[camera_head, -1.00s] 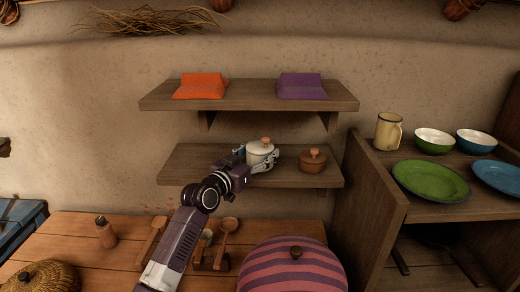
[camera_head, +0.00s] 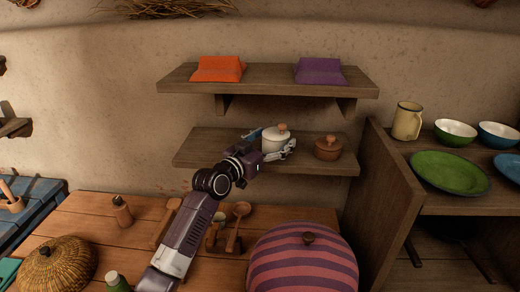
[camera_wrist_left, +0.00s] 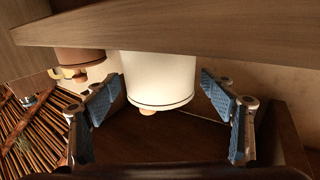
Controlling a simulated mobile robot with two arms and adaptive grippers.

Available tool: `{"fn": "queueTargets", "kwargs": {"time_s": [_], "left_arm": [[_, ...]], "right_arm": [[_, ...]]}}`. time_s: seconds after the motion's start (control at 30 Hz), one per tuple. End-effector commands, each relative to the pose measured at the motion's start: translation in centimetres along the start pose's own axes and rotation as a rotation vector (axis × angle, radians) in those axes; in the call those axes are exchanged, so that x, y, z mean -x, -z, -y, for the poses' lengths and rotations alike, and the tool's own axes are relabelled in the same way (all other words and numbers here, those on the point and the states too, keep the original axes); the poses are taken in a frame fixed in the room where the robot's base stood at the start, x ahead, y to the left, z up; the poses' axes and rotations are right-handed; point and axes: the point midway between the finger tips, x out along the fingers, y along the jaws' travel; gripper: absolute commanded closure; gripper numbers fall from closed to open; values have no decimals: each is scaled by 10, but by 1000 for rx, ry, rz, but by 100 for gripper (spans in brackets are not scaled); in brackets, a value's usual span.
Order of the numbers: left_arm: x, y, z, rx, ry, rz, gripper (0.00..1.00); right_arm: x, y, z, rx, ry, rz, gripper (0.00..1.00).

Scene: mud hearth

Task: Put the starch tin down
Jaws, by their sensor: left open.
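The starch tin, which I take to be the white lidded tin with a wooden knob (camera_head: 275,145), stands upright on the lower wall shelf (camera_head: 215,150), left of a small brown lidded pot (camera_head: 327,148). My left gripper (camera_head: 273,146) is open at the tin, one finger on each side. In the left wrist view the picture is upside down, and the white tin (camera_wrist_left: 158,78) sits between the spread blue-padded fingers, with gaps on both sides. Its knob points down in that picture. My right gripper is in no view.
An upper shelf (camera_head: 270,97) holds an orange (camera_head: 218,69) and a purple (camera_head: 319,72) packet. Below stands a wooden table with a striped dome (camera_head: 303,262), a basket (camera_head: 57,266) and spoons. A cabinet with dishes (camera_head: 449,172) is at right. The lower shelf's left part is bare.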

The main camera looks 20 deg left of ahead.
Motion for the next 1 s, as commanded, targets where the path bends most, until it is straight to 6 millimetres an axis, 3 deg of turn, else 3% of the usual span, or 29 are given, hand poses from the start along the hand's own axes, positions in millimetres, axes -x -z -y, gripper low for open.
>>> {"fn": "queueTargets", "kwargs": {"time_s": [0.3,0.5,0.7,1.0], "left_arm": [[62,-4,0,-4,1,0,24],[93,-3,1,-4,1,1,24],[106,-1,0,-2,0,0,24],[107,0,0,-2,0,0,24]], "right_arm": [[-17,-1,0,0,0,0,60],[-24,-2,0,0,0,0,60],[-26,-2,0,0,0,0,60],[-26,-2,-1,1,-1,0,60]]}}
